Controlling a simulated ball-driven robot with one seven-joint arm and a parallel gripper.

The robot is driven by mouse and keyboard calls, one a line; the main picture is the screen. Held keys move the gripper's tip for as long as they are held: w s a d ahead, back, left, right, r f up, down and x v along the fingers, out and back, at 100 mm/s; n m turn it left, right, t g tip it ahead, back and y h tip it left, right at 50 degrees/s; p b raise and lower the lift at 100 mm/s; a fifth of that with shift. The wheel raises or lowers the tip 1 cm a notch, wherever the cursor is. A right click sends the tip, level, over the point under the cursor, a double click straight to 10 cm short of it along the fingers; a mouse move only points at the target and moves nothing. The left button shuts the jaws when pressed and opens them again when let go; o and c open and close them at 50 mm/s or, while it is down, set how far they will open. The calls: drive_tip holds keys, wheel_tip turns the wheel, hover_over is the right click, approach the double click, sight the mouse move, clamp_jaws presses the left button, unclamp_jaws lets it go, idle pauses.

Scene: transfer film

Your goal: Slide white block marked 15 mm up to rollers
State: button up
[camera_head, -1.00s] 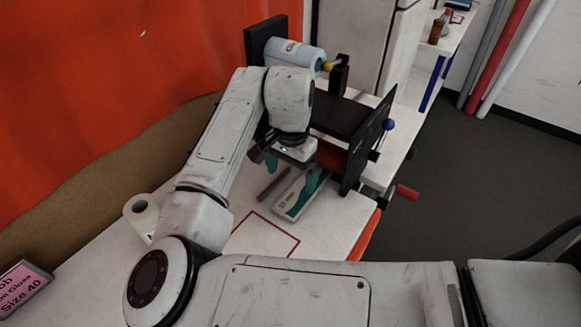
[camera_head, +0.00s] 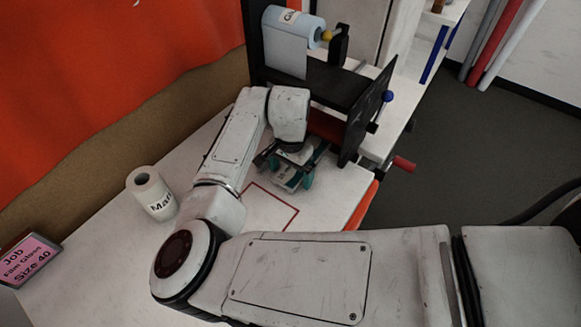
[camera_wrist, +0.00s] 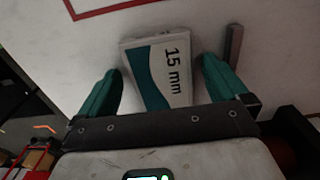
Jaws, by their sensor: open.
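The white block marked 15 mm (camera_wrist: 160,70), with a teal stripe, lies on the white table in front of the black machine. In the wrist view it sits between the two teal fingers of my gripper (camera_wrist: 162,88), with a gap on each side. In the head view the block (camera_head: 287,174) is partly hidden under my gripper (camera_head: 287,172), which is low over the table and open. A dark red roller (camera_head: 326,125) shows in part inside the machine, just beyond my gripper; my arm hides some of it.
A grey bar (camera_wrist: 234,45) lies right beside the block. A red outlined square (camera_head: 270,208) is on the table. The machine's black side plate (camera_head: 366,115) stands to the right. A white roll (camera_head: 151,193) stands at left, near a pink job card (camera_head: 27,262).

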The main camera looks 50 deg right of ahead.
drive_tip(key=shift+c, duration=0.4)
drive_tip(key=c, duration=1)
drive_tip(key=o, duration=1.1)
wheel_tip(320, 180, up, 11)
drive_tip(key=shift+f+b, duration=0.1)
drive_tip(key=shift+b, duration=0.65)
